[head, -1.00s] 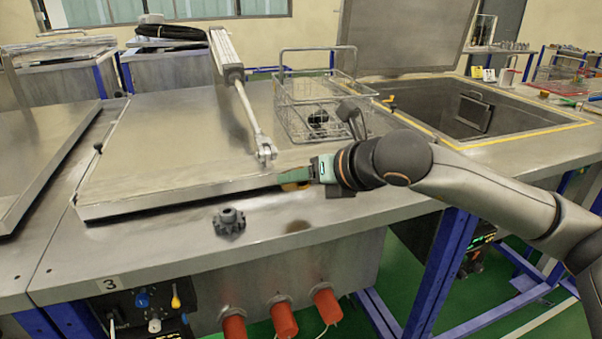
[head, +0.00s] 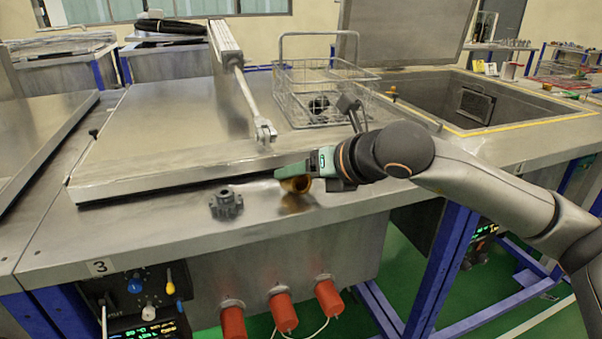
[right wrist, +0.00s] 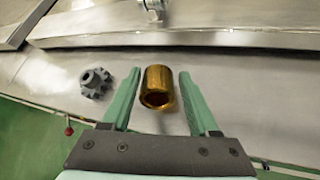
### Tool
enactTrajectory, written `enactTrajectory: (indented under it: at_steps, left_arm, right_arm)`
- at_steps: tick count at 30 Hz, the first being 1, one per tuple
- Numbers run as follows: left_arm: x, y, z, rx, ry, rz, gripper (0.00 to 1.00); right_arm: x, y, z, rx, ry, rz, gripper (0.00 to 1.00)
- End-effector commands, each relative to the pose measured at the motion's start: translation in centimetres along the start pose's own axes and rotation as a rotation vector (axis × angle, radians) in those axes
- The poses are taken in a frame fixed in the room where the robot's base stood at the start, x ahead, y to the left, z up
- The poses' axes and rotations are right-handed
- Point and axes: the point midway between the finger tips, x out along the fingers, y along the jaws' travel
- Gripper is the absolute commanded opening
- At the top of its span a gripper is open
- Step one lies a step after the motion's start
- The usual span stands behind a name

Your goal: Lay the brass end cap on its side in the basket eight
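The brass end cap (head: 297,185) is on the front strip of the steel bench. In the right wrist view the cap (right wrist: 158,87) is a gold hollow cylinder with its open end towards the camera. My right gripper (right wrist: 160,74) is open, with the cap between its fingers and a gap on both sides. In the head view the right gripper (head: 288,171) partly covers the cap. A wire basket (head: 345,92) with a tall handle stands behind on the bench. A dark part (head: 318,105) is inside it. No number is readable on it. My left gripper is out of view.
A dark grey gear (head: 226,204) lies left of the cap. A raised steel lid (head: 150,150) with a strut (head: 246,95) lies behind. An open tank (head: 480,105) is at the right. The bench strip front of the cap is clear.

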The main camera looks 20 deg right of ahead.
Motion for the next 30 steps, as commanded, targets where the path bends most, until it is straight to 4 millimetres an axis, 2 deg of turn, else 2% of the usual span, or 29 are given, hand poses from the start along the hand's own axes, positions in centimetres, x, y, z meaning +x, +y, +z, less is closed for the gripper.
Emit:
enactTrajectory:
  at_steps: [1,6,17,20,23,30]
  left_arm:
    - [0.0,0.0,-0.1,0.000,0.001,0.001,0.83]
    - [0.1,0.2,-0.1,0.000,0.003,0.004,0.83]
    - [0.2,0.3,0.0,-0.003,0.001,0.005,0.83]
    - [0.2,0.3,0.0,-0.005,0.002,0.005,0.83]
    - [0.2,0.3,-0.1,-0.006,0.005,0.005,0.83]
    - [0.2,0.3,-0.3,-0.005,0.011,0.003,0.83]
  right_arm:
    - [0.0,0.0,0.0,0.000,0.000,0.000,0.67]
    - [0.0,0.0,-0.1,0.000,0.002,-0.001,0.83]
    - [-0.2,-0.1,-0.2,0.000,0.006,-0.003,0.83]
    - [-1.2,-0.2,-0.1,0.001,0.003,-0.004,0.83]
    - [-3.0,-0.1,-0.1,-0.001,0.001,-0.003,0.83]
    - [-8.4,-0.1,0.0,-0.001,-0.001,-0.004,0.83]
